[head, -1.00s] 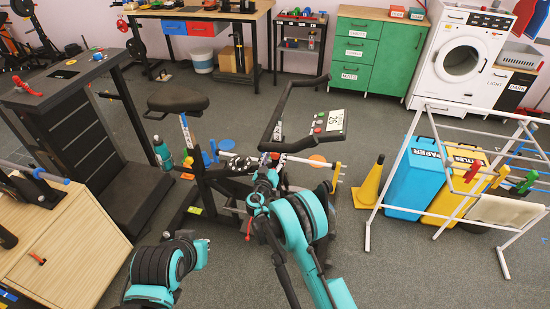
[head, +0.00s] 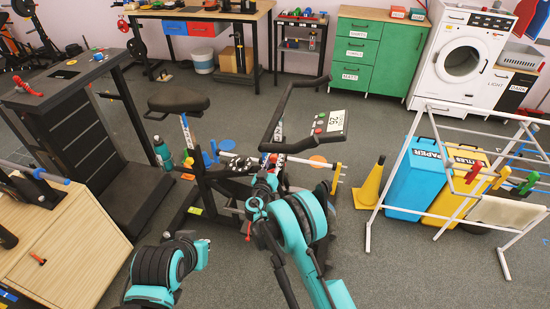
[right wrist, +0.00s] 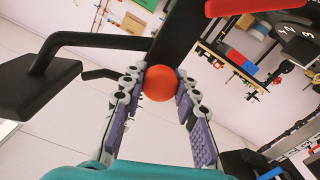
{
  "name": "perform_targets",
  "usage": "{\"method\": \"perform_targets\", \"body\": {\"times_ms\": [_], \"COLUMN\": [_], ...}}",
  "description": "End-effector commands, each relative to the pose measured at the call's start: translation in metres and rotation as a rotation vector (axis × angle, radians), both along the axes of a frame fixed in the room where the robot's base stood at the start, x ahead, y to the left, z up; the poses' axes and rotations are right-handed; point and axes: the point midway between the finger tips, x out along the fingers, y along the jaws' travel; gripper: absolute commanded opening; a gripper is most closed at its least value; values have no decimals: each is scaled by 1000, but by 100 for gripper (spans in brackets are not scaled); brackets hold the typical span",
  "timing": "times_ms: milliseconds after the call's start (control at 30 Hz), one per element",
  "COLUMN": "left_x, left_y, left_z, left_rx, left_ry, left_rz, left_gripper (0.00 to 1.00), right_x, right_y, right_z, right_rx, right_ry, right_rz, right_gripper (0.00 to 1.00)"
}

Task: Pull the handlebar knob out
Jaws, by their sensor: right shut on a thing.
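The exercise bike stands in the middle of the head view, with its black handlebar (head: 289,92) and a display console (head: 333,122). The round orange-red handlebar knob (right wrist: 160,83) sits at the black post in the right wrist view. My right gripper (right wrist: 159,78) has its two fingers on either side of the knob, shut on it. In the head view my right gripper (head: 270,165) is at the front post below the handlebar, where the arm hides much of it and the knob is hard to make out. My left arm is at the lower left; its gripper does not show.
The bike's saddle (head: 179,101) is left of the handlebar. A yellow cone (head: 370,186), a blue bin (head: 412,180) and a white drying rack (head: 383,178) stand to the right. A wooden cabinet (head: 75,235) is at the left. Grey floor is open at the lower right.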

Motion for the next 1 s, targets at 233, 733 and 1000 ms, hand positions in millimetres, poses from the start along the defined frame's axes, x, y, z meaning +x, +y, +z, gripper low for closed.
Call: {"method": "perform_targets", "body": {"times_ms": [233, 733, 1000], "left_x": [0, 0, 0], "left_y": [0, 0, 0], "left_z": [0, 0, 0], "left_rx": [0, 0, 0], "left_ry": [0, 0, 0], "left_rz": [0, 0, 0], "left_gripper": [0, 0, 0], "right_x": [-1, -30, -87], "right_y": [1, 9, 25], "right_z": [-1, -1, -1], "right_rx": [1, 1, 1], "right_ry": [2, 2, 1], "right_rz": [-1, 3, 4], "right_gripper": [52, 52, 52]}}
